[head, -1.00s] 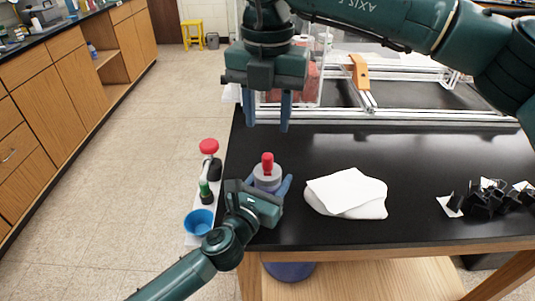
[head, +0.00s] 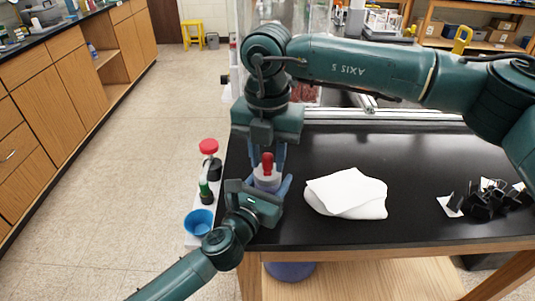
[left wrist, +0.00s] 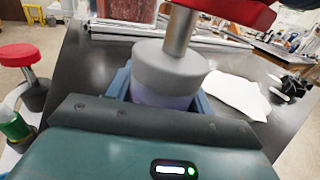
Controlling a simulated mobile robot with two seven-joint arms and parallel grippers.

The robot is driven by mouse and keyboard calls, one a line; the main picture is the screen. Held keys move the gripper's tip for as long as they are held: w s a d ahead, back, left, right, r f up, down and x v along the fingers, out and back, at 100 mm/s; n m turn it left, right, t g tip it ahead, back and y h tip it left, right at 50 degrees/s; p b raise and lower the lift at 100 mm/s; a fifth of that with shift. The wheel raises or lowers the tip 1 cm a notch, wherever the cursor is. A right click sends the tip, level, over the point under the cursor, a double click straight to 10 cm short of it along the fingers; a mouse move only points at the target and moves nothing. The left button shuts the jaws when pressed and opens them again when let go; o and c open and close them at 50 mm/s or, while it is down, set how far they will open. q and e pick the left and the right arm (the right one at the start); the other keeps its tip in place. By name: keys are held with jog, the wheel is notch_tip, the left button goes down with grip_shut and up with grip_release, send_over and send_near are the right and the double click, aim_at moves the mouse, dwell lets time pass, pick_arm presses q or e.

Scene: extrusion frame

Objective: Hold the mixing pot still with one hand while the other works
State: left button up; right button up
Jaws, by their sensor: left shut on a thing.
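The mixing pot has a grey top (head: 266,182), with a red knob (head: 267,161) on a metal stem above it. It stands upright near the left edge of the black table. In the left wrist view, its grey top (left wrist: 170,68), lavender body (left wrist: 165,97) and red knob (left wrist: 228,10) show close up. My left gripper (head: 272,192) is shut on the pot's body, blue fingers on either side. My right gripper (head: 267,158) points down from above. Its blue fingers are apart, one on each side of the red knob; contact cannot be told.
Left of the pot are a red-topped item (head: 209,147), a green bottle (head: 205,190) and a blue cup (head: 199,222). A white cloth (head: 346,194) lies to the right, with black parts (head: 490,200) farther right. An extrusion frame stands behind.

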grip_shut()
jog(key=shift+d+n, duration=0.1)
jog(key=shift+n, duration=0.2)
jog(key=shift+d+n, duration=0.4)
jog(key=shift+n, duration=0.8)
jog(key=w+n, duration=0.3)
jog(key=n, duration=1.2)
jog(key=w+n, duration=0.4)
jog(key=n, duration=1.1)
jog(key=shift+w+a+n, duration=0.15)
jog(key=shift+n, duration=0.25)
